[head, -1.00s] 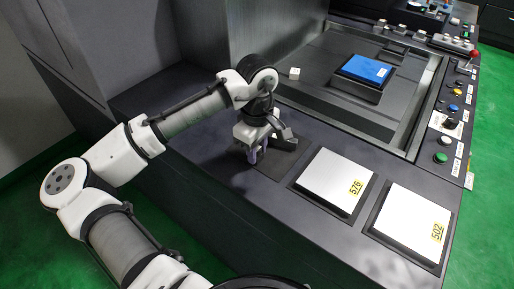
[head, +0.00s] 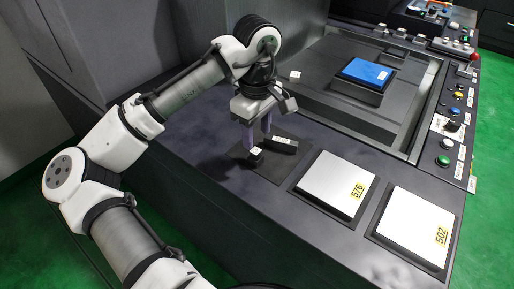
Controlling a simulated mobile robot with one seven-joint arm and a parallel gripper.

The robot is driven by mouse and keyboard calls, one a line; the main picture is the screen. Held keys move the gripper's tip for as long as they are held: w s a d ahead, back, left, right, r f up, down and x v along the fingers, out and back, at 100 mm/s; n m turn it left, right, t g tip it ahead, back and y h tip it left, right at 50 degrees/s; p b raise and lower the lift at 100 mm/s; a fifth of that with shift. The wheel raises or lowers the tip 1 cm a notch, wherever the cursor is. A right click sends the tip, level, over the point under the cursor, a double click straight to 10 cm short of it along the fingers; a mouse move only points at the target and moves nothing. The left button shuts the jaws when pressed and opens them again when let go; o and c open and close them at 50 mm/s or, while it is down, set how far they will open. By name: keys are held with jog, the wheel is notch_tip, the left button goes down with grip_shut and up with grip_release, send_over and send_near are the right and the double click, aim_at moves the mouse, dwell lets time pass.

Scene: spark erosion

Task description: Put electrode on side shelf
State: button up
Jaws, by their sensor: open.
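My gripper (head: 257,138) points down over the ledge at the front of the machine, with its two purple fingers apart and nothing seen between them. Just below the fingertips, a small dark block (head: 255,158) with a white label sits on a dark square pad (head: 240,152). A longer dark block (head: 284,146), also with a white label, lies beside it to the right. Either could be the electrode; I cannot tell which. The ledge (head: 205,135) around the pad looks like the side shelf. The gripper appears clear of both blocks.
Two white plates marked 576 (head: 336,184) and 502 (head: 415,226) lie on the ledge to the right. Behind is a recessed tank with a blue-topped block (head: 367,71) and a small white cube (head: 295,75). A control panel (head: 446,140) runs along the right edge.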

aim_at(257, 151)
notch_tip(257, 151, up, 5)
dwell(0.3)
